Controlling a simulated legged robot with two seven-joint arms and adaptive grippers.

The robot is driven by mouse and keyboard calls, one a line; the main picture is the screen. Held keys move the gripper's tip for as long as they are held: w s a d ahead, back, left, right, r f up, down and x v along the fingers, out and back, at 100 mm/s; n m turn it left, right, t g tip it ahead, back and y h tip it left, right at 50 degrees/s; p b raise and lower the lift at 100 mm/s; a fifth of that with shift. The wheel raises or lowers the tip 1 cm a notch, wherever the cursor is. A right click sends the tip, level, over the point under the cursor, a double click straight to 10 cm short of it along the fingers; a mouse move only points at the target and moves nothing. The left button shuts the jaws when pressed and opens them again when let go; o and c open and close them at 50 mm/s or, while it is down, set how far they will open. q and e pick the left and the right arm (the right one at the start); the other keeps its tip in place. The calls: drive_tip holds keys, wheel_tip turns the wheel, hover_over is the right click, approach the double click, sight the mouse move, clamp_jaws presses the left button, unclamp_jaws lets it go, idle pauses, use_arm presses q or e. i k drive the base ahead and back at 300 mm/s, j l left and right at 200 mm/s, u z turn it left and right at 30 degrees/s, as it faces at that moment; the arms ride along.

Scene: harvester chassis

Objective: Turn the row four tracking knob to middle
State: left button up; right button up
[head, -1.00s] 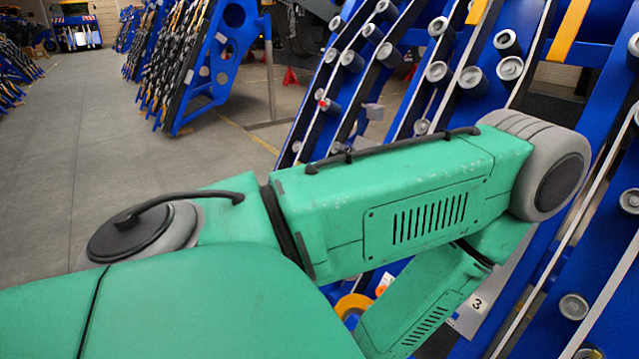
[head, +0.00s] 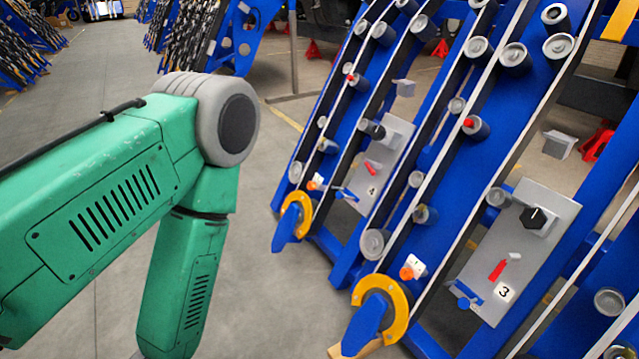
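The row four unit is a blue slanted frame with a grey plate (head: 396,150) marked "4", near the centre of the head view. A black knob (head: 377,131) sits at the plate's upper left; its pointer direction is too small to read. A red lever (head: 370,168) is below the knob, and a small orange knob (head: 312,185) is lower left by the yellow ring. My green left arm comes in from the left and bends down, well left of the row four plate. Neither gripper is in view.
The nearer row three plate (head: 520,250), marked "3", carries a similar black knob (head: 536,218) and red lever (head: 497,270). Yellow rings (head: 384,296) and blue pointed tips stick out at the bottoms of the rows. Grey floor is open between my arm and the rows.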

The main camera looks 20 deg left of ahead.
sight(312, 186)
drive_tip(key=u, duration=0.65)
drive_tip(key=i+j+z, duration=0.1)
drive_tip(key=z, duration=0.4)
drive_tip(key=j+z, duration=0.15)
drive_tip(key=z, duration=0.3)
drive_tip(key=i+j+z, duration=0.1)
drive_tip(key=z, duration=0.4)
drive_tip(key=j+z, duration=0.25)
drive_tip(key=j, duration=0.45)
drive_tip(key=j+z, duration=0.2)
drive_tip(key=j, duration=0.55)
drive_tip(key=j+z, duration=0.25)
drive_tip(key=j, duration=0.5)
drive_tip(key=k+j+z, duration=0.2)
drive_tip(key=j, duration=1.05)
drive_tip(key=k+j, duration=0.1)
drive_tip(key=j, duration=0.45)
